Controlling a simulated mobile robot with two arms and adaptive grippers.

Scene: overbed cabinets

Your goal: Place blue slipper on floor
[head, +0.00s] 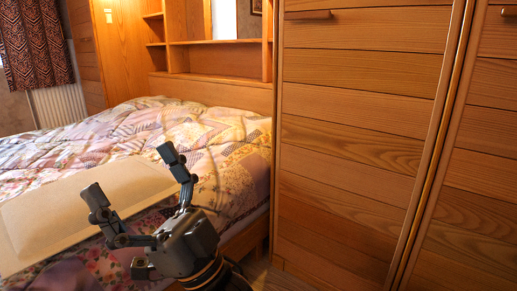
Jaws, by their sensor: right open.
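No blue slipper can be made out in the head view. My right gripper (134,175) is in the lower left of the picture, in front of the bed. Its two dark fingers are spread wide apart and point up and away, with nothing between them. My left gripper is not in view. Only a small, dark strip of floor (254,272) shows between the bed and the wardrobe.
A bed with a floral patchwork quilt (110,135) fills the left. A flat beige panel (45,222) lies at its near side. A tall wooden wardrobe (350,150) closes off the right. Wooden shelves (215,58) stand behind the bed. A patterned curtain (35,45) hangs at far left.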

